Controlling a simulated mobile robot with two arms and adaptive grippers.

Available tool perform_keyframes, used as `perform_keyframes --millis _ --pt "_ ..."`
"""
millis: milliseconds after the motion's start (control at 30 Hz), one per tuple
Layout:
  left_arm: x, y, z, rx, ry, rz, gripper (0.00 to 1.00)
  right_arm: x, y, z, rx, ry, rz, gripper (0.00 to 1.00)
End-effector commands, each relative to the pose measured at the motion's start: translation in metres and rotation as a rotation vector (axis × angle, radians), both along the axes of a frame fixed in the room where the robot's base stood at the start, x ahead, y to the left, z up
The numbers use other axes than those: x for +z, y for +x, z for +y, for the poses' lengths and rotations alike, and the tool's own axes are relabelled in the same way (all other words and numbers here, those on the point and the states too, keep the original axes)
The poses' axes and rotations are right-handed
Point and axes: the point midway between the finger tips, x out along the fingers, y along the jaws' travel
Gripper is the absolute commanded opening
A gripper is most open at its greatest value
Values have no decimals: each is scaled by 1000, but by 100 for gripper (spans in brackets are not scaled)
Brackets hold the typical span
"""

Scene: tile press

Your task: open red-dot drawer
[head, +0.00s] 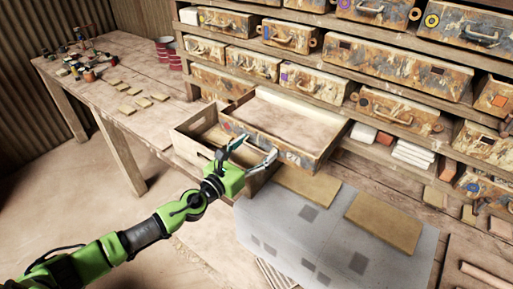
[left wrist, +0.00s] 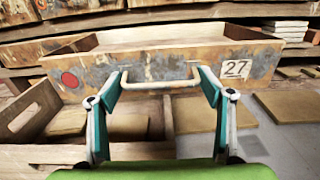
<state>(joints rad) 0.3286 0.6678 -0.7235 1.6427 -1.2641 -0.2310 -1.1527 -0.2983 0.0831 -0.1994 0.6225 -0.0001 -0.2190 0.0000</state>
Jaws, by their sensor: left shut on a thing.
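The red-dot drawer stands far out from the shelf, and its empty inside (head: 290,120) shows in the head view. Its worn front (left wrist: 150,68) has a red dot (left wrist: 70,79) on the left and a "27" label (left wrist: 236,69) on the right in the left wrist view. My left gripper (head: 254,150) is at the drawer front, shut on its pale bar handle (left wrist: 160,86), with one finger at each end of the bar. My right gripper is not in view.
An open wooden crate (head: 186,143) is below and left of the drawer. Brown tiles (head: 384,222) lie on a grey sheet (head: 300,228) to the right. Other drawers (head: 314,82) fill the shelf behind. A side table (head: 120,75) with small items stands at left.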

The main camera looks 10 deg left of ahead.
Motion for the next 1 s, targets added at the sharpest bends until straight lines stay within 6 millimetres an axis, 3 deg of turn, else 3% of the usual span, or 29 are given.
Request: perform_keyframes --millis 67,467,1000 --pt "-5 -2 0 -2 2 9 82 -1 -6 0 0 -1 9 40" --pt "-2 -4 1 0 0 3 82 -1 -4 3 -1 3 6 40" --pt "-4 -89 37 0 3 7 82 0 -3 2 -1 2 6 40"
